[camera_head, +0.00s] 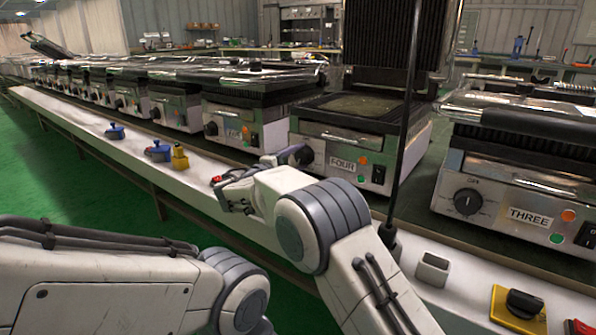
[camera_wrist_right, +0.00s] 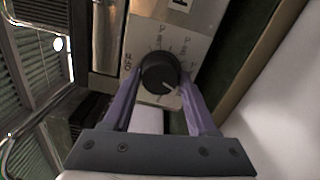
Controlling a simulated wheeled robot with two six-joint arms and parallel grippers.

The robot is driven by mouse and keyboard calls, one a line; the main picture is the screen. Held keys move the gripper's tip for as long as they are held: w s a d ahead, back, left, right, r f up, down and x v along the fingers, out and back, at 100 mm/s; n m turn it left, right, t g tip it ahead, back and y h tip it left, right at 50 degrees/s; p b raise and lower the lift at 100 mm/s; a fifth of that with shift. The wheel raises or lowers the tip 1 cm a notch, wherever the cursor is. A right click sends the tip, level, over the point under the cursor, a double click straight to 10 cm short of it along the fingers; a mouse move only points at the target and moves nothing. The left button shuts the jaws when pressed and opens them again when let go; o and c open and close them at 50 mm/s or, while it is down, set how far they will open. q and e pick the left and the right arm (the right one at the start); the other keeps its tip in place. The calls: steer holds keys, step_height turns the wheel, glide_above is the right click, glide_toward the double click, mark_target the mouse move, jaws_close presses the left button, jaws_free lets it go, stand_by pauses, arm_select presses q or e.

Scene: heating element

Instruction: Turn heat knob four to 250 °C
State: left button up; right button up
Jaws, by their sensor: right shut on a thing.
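The grill labelled FOUR (camera_head: 342,163) stands with its lid raised in the head view, its front plate facing my right arm. Its heat knob shows in the right wrist view as a round black knob (camera_wrist_right: 158,71) on a pale dial plate. The knob's white pointer line aims to the lower right, away from the OFF mark at the left; the dial numbers are too small to read. My right gripper (camera_wrist_right: 160,84) has its two purple fingers on either side of the knob, shut on it. In the head view my right gripper (camera_head: 290,157) covers most of the knob. My left gripper is out of view.
Grill THREE (camera_head: 528,216) stands at the right, and a row of closed grills (camera_head: 225,117) runs left. A dark vertical pole (camera_head: 405,130) stands right of grill four. Blue and yellow switches (camera_head: 180,157) sit on the white ledge (camera_head: 75,122).

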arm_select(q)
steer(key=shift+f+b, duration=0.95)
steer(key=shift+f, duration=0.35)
arm_select(e)
steer(key=shift+f+m, duration=0.2)
steer(key=shift+m, duration=0.7)
steer(key=o, duration=1.4)
steer(key=shift+r, duration=0.1)
steer(key=shift+c, duration=0.2)
steer(key=shift+a, duration=0.1)
